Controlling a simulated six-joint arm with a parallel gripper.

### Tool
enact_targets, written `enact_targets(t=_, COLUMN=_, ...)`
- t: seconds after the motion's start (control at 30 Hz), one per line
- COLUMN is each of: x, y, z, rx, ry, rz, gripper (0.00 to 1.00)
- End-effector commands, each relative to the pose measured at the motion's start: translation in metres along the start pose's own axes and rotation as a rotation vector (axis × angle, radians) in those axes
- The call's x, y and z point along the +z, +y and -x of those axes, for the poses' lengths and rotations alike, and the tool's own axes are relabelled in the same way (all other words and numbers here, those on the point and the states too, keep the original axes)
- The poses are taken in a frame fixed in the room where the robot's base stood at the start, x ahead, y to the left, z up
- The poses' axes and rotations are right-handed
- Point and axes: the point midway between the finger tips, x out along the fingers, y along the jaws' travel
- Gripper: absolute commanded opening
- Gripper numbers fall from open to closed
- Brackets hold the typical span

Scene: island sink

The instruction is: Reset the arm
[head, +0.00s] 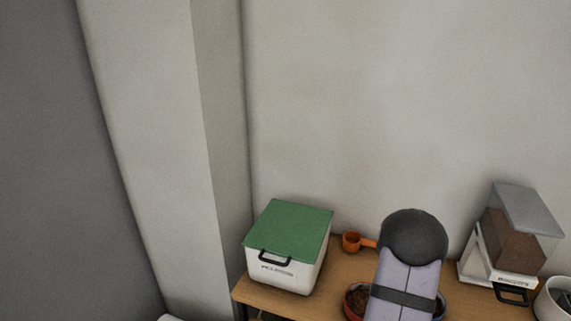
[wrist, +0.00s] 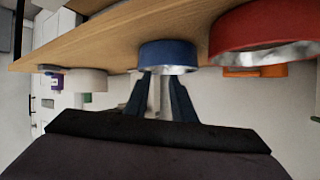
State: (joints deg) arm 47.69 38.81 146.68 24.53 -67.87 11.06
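My arm (head: 405,285) stands in front of the wooden shelf in the head view and hides my gripper there. In the wrist view the scene is upside down, and the two dark fingers of my gripper (wrist: 162,80) point toward the blue bowl (wrist: 168,54). The fingertips are apart, with a pale strip showing between them. They look close to the bowl's rim; I cannot tell if they touch it. The blue bowl's edge (head: 439,306) shows beside my arm in the head view.
An orange scoop (head: 352,242) and a white box with green lid (head: 287,250) stand farther left. A clear-topped dispenser (head: 510,235) and white bowl (head: 555,300) are at right. The wall above is bare.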

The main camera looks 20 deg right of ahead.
Motion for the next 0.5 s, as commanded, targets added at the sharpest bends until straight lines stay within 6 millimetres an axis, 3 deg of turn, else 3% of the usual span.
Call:
enact_targets(t=0.17, x=0.013, y=-0.067, z=0.027, rx=-0.142, ry=-0.162, rz=0.076, gripper=0.23)
enact_targets(t=0.27, x=0.027, y=-0.106, z=0.054, rx=-0.235, ry=-0.274, rz=0.149, gripper=0.23)
enact_targets(t=0.37, x=0.042, y=-0.14, z=0.091, rx=-0.33, ry=-0.391, rz=0.245, gripper=0.23)
enact_targets(t=0.5, x=0.062, y=-0.174, z=0.157, rx=-0.461, ry=-0.553, rz=0.415, gripper=0.23)
